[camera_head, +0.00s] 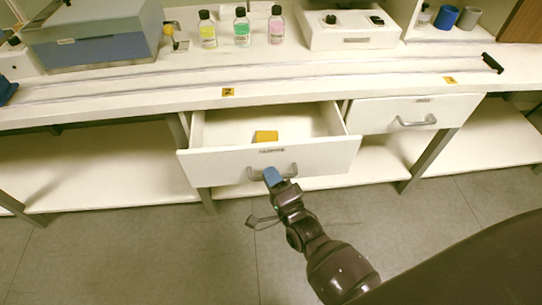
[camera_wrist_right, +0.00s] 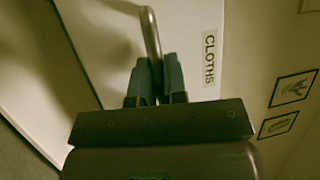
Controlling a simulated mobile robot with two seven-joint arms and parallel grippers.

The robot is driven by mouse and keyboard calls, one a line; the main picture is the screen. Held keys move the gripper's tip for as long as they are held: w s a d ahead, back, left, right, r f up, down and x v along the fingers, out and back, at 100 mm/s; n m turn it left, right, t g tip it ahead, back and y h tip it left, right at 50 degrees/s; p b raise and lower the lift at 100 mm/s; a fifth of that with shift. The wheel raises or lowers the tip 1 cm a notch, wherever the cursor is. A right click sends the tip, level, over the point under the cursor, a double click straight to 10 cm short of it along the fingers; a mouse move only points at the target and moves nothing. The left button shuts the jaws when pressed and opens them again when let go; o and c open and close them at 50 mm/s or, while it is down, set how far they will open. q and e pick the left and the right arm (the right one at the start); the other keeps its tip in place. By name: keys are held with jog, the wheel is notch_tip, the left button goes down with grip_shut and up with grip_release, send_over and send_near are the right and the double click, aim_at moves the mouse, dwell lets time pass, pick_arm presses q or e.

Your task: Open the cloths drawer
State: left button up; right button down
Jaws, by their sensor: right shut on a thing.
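The cloths drawer (camera_head: 222,166) is a white drawer under the bench, pulled out so that its inside shows in the head view. A yellow folded cloth (camera_head: 266,136) lies inside it. In the right wrist view its front (camera_wrist_right: 240,45) carries a label reading CLOTHS. My right gripper (camera_head: 272,177) is at the drawer's grey bar handle (camera_head: 256,174). In the wrist view my right gripper (camera_wrist_right: 157,78) has its fingers shut on the handle (camera_wrist_right: 151,38), one on each side. My left gripper is not in view.
A second drawer (camera_head: 372,114) to the right is shut. Yellow, green and pink bottles (camera_head: 242,28) stand on the bench, beside a blue-grey box (camera_head: 100,46) and a white device (camera_head: 345,35). Open shelves (camera_head: 100,180) lie below. The floor in front is clear.

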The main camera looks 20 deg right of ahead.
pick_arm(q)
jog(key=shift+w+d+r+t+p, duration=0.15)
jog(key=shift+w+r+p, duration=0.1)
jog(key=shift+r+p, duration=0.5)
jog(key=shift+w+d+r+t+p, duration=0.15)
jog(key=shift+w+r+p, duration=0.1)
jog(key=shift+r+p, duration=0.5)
pick_arm(e)
jog(key=s+a, duration=0.2)
jog(key=s, duration=0.7)
jog(key=s+a, duration=0.3)
jog(key=s, duration=0.6)
jog(key=shift+s+a, duration=0.15)
jog(key=shift+a, duration=0.05)
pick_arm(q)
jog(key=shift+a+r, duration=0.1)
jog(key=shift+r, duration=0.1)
pick_arm(e)
jog(key=c, duration=1.2)
grip_release()
jog(key=shift+v, duration=3.75)
